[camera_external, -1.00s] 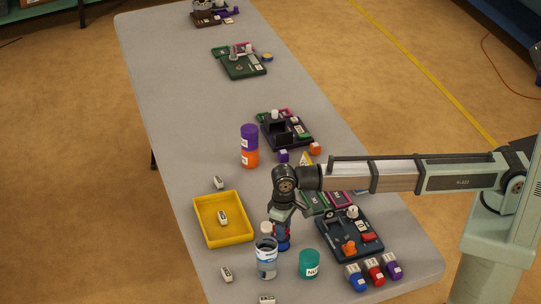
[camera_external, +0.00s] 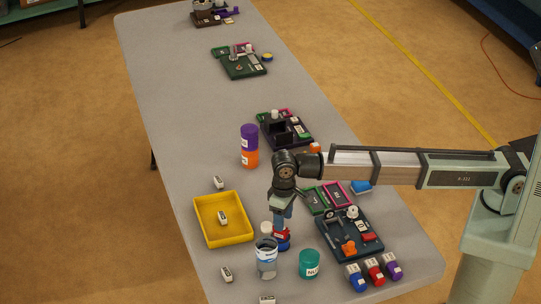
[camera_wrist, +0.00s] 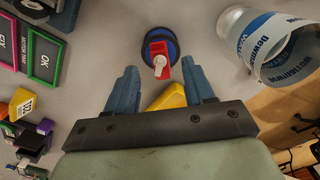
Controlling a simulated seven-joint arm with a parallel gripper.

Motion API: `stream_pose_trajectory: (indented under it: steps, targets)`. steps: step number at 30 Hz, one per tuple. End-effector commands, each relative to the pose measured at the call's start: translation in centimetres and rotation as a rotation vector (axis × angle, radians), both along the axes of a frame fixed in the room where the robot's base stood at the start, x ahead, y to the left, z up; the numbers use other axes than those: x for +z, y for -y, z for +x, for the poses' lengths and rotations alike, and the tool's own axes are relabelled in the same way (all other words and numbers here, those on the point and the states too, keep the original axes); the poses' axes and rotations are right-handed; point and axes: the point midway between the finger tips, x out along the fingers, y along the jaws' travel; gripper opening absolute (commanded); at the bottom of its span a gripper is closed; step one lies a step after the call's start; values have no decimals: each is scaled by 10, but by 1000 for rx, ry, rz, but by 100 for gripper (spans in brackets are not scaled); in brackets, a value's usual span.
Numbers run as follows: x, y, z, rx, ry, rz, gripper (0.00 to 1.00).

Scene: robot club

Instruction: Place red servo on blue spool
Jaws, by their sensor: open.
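The red servo (camera_external: 281,234) sits on top of the blue spool (camera_external: 283,245), near the left front of the table. Nothing is held.
A clear bottle (camera_external: 266,262) stands close in front of the spool, and a teal jar (camera_external: 309,264) is to the right. A yellow tray (camera_external: 243,238) lies to the left. A dark board (camera_external: 336,248) with parts is at the right. The table is mostly free at the far left.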

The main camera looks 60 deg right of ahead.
Motion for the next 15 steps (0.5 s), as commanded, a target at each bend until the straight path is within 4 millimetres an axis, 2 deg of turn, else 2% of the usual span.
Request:
stream_pose_trajectory:
  steps: [1, 6, 15]
  targets:
    - [11, -1, 1, 0, 2, 2, 53]
    - [39, -1, 1, 0, 2, 1, 53]
    - [68, 0, 0, 0, 0, 0, 53]
